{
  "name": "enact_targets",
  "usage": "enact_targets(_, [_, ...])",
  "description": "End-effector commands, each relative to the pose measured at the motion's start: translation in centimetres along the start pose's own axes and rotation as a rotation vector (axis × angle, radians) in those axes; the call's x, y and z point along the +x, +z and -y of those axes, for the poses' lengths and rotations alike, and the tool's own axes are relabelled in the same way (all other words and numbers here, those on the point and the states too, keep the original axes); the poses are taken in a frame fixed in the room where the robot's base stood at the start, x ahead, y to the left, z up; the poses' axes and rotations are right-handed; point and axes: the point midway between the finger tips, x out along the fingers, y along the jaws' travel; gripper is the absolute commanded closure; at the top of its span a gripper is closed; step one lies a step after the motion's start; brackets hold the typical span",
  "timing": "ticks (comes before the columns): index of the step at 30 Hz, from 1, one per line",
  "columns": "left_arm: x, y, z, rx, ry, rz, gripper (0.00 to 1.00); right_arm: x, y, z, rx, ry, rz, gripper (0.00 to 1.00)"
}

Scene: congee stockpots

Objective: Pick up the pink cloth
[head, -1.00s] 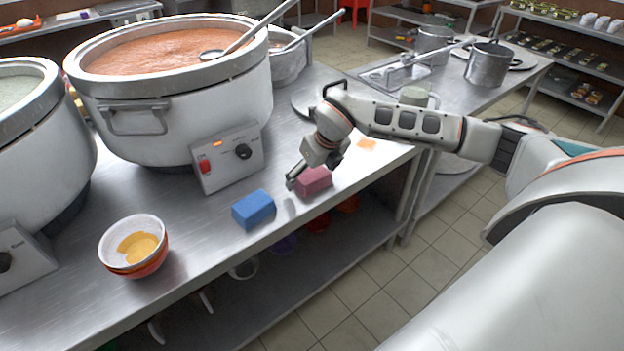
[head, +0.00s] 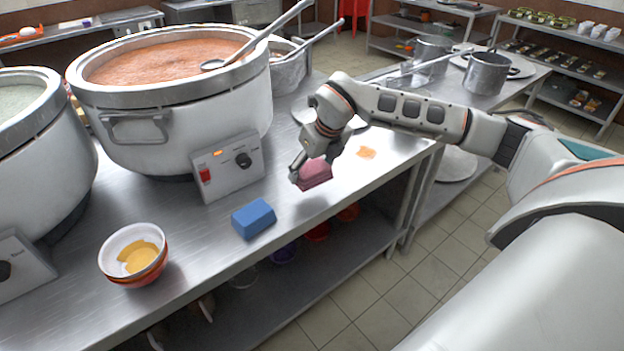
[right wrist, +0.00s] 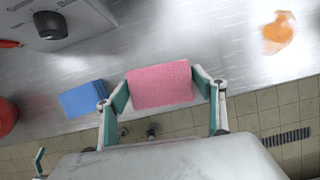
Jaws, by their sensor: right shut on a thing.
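The pink cloth (head: 315,174) is a folded block at the right gripper, above the front part of the steel counter. In the right wrist view the pink cloth (right wrist: 160,85) sits between the two fingers, with a finger against each side. My right gripper (head: 309,170) is shut on it; it also shows in the right wrist view (right wrist: 160,90). A shadow on the counter below suggests the cloth is raised clear of it. My left gripper is not in view.
A blue block (head: 254,217) lies left of the cloth. A bowl (head: 134,254) with yellow liquid stands front left. A large stockpot (head: 170,120) with its control box (head: 228,166) stands behind. An orange patch (head: 366,153) lies on the counter to the right.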

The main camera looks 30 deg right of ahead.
Motion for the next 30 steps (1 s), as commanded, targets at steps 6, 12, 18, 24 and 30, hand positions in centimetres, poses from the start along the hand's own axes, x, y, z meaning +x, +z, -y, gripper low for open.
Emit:
enact_targets(6, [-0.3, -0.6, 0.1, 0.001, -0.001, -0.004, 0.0, -6.2, 2.7, 0.0, 0.001, 0.0, 0.009, 0.52])
enact_targets(12, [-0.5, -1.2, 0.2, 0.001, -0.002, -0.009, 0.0, -10.4, 4.4, 0.0, 0.0, 0.0, 0.005, 0.52])
enact_targets(18, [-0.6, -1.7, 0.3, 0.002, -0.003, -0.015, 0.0, -12.8, 5.3, 0.0, 0.0, 0.0, 0.002, 0.52])
enact_targets(24, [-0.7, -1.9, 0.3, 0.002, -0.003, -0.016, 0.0, -13.5, 5.6, 0.0, 0.0, 0.001, 0.001, 0.52])
enact_targets(30, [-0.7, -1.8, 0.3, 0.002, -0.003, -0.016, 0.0, -13.5, 5.6, 0.0, 0.0, 0.001, 0.001, 0.52])
